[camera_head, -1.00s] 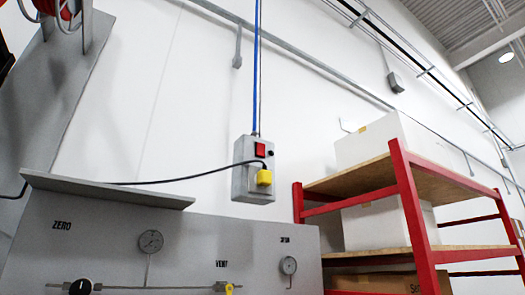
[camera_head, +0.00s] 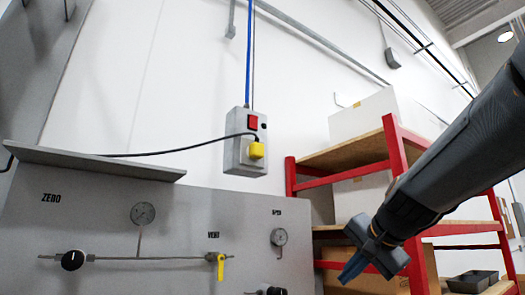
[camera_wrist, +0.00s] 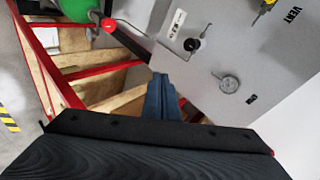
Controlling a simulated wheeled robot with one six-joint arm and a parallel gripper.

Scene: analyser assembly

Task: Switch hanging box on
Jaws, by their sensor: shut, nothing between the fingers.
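The hanging box (camera_head: 245,150) is a small grey box hung from a blue cable in front of the white wall. It has a red switch (camera_head: 252,122) near its top and a yellow plug (camera_head: 257,150) below, with a black cord running left. I cannot tell the switch's state. My gripper (camera_head: 354,268) is at the lower right in the head view, below and to the right of the box and well apart from it. Its blue fingers, also in the wrist view (camera_wrist: 163,98), are shut and empty. The box is not in the wrist view.
A grey panel (camera_head: 100,225) with gauges, valves and a yellow handle (camera_head: 221,266) stands below the box, with a grey shelf (camera_head: 90,162) on top. A red rack (camera_head: 395,160) with boxes stands at the right. The wrist view shows a green cylinder (camera_wrist: 75,8).

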